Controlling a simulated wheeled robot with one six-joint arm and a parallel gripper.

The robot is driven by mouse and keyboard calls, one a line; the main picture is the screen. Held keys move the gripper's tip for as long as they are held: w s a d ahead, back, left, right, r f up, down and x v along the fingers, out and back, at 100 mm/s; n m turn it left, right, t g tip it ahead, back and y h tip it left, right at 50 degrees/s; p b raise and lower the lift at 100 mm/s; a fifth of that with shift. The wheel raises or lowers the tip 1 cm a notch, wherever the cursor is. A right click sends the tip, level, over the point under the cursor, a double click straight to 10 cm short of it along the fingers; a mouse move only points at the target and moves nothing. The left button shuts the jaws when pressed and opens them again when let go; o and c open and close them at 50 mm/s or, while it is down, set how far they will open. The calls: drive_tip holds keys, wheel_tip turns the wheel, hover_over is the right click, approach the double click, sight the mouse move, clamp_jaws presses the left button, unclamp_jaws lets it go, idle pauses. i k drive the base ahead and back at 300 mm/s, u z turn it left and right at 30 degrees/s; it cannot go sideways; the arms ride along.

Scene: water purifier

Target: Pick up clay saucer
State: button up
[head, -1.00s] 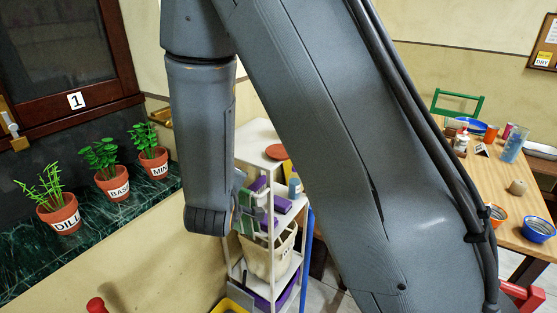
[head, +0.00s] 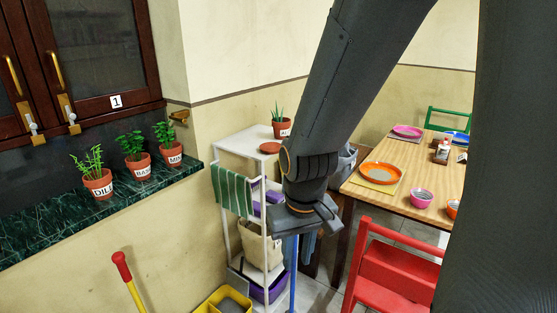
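The clay saucer (head: 270,147) is a small, flat terracotta-coloured disc. It lies on the top board of the white shelf rack (head: 240,146), near its front right, in front of a small potted plant labelled in black (head: 282,128). My gripper (head: 318,215) hangs to the right of the rack, lower in the picture than the saucer and apart from it. My wrist is just right of the saucer. The gripper is dark and seen from above, so its fingers do not show clearly.
A green striped towel (head: 233,190) hangs on the rack's left side. Herb pots stand on the green marble ledge (head: 110,206) at left. A red chair (head: 395,270) and a wooden table (head: 410,205) are at right. A yellow mop bucket (head: 224,302) is below.

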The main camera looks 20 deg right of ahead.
sight(272, 147)
drive_tip(key=k, duration=0.8)
drive_tip(key=z, duration=0.65)
drive_tip(key=i, duration=1.5)
drive_tip(key=u, duration=0.35)
